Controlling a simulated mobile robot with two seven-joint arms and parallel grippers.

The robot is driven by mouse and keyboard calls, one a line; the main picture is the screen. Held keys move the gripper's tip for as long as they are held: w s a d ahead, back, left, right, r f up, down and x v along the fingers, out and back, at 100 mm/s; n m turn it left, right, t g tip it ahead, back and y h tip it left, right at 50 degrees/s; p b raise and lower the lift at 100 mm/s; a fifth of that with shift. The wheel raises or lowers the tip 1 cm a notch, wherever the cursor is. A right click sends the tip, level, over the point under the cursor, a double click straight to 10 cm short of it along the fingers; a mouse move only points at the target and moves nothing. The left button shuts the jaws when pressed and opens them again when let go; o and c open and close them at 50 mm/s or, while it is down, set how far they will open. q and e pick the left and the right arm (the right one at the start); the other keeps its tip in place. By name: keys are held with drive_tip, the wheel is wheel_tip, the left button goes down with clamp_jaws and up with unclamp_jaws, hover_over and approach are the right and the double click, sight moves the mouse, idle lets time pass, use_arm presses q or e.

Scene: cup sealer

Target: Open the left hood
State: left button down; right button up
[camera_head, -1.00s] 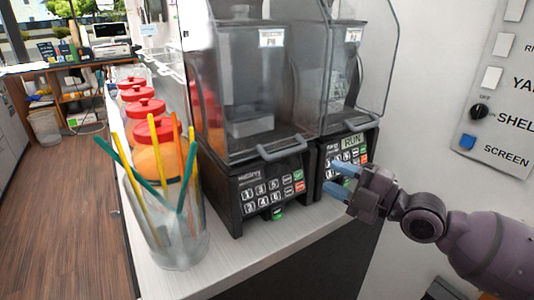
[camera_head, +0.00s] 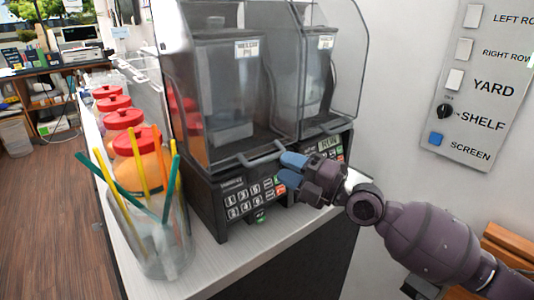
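The left hood (camera_head: 222,95) is a clear smoky cover over the left blender. It is down, with a grey bar handle (camera_head: 262,152) at its lower front edge. My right gripper (camera_head: 289,169) has blue fingertips with a gap between them. It is in front of the machine, at the right end of the left hood's handle. I cannot tell whether it touches the handle. My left gripper is not in view.
A clear cup of coloured straws (camera_head: 160,240) stands at the counter's front left. Several red-lidded jars (camera_head: 137,142) line the counter behind it. A switch panel (camera_head: 470,90) is on the wall at right. The space in front of the counter is open.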

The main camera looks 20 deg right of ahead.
sight(266, 159)
drive_tip(key=shift+p+x, duration=1.05)
drive_tip(key=shift+x, duration=1.8)
clamp_jaws()
